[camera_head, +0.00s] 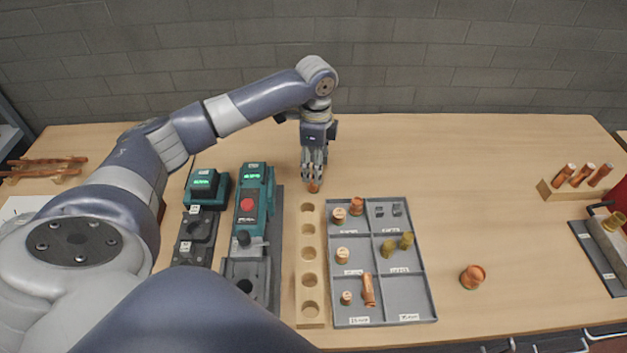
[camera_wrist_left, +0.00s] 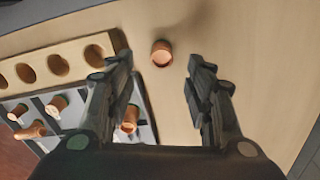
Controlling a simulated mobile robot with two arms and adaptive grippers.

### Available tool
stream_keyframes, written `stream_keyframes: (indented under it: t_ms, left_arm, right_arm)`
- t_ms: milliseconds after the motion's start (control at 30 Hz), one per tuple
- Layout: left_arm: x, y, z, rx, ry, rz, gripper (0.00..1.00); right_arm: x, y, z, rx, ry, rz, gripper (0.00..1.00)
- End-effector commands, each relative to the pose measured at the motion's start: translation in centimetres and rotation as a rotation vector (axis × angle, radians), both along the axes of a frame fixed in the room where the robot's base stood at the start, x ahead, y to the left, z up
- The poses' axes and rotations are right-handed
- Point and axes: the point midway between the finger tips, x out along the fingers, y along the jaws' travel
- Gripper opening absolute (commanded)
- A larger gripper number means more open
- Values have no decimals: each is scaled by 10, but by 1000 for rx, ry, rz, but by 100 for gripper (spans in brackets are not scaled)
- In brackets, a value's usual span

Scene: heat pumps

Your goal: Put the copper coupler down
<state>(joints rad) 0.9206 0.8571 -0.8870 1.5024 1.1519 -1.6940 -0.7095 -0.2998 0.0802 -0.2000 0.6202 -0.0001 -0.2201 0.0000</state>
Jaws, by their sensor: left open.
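A copper coupler (camera_head: 314,187) stands on the wooden table just beyond the far end of the holed wooden block. In the left wrist view the copper coupler (camera_wrist_left: 162,52) stands on the bare table, apart from both fingers. My left gripper (camera_head: 314,172) is right above it, pointing down. In the left wrist view my left gripper (camera_wrist_left: 160,90) is open, with a wide empty gap between its fingers. My right gripper is not in view.
The wooden block (camera_head: 309,323) with empty holes and the grey compartment tray (camera_head: 405,260) with copper and brass fittings lie nearer. Teal devices (camera_head: 252,200) stand to the left. Another copper piece (camera_head: 472,277) lies right of the tray. The table's far right middle is clear.

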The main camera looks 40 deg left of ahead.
Motion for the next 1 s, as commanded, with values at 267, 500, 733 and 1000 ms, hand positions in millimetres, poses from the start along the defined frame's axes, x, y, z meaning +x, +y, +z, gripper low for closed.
stream_keyframes:
  t_ms: [267,500,733,1000]
  left_arm:
    - [-1,3,-27,2,3,0,48]
    - [0,4,-56,2,-1,-2,48]
    - [0,4,-58,2,-2,-2,48]
    - [0,4,-57,1,-3,-2,5]
  right_arm:
    - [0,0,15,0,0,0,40]
    - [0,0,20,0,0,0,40]
    - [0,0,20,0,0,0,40]
    - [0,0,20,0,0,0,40]
